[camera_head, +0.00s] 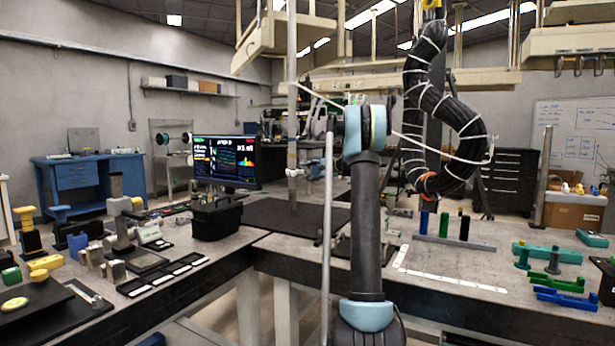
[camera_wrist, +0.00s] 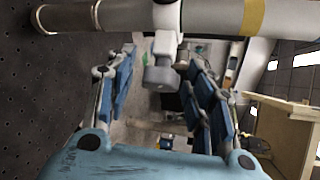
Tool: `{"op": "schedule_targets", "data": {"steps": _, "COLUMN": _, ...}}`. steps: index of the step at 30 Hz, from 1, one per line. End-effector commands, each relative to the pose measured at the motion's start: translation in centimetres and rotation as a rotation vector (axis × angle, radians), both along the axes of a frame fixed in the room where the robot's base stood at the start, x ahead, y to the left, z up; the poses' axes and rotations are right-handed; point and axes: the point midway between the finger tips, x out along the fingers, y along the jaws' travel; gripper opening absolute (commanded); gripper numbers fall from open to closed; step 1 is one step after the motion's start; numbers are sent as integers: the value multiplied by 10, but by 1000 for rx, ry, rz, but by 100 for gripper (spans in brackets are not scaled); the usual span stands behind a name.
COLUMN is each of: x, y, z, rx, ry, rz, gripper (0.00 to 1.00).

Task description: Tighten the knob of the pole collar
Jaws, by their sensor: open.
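The upright grey pole (camera_head: 292,110) stands on the black mat in the head view, with a small pale collar (camera_head: 294,172) low on it. In the wrist view the pole (camera_wrist: 90,17) runs across the top. There the pale collar (camera_wrist: 167,16) wraps it, and its grey knob (camera_wrist: 160,75) points down between my fingers. My gripper (camera_wrist: 160,62) is open, with a blue-padded finger on each side of the knob. A gap shows on both sides, and I cannot see any contact.
A black perforated mat (camera_head: 268,214) lies around the pole foot. A monitor (camera_head: 225,161) and black toolbox (camera_head: 216,217) stand left of it. A thick black hose (camera_head: 428,100) hangs to the right. Coloured blocks (camera_head: 555,285) and small parts cover the right and left benches.

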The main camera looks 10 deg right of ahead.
Motion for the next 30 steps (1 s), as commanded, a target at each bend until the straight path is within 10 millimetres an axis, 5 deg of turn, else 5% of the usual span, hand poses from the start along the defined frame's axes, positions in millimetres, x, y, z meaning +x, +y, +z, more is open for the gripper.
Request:
{"op": "schedule_targets", "data": {"steps": 18, "x": -66, "y": -72, "z": 25, "rx": 1, "ry": 0, "rz": -2, "gripper": 48}}
{"op": "schedule_targets", "data": {"steps": 30, "x": -75, "y": -80, "z": 28, "rx": 1, "ry": 1, "rz": 0, "gripper": 48}}
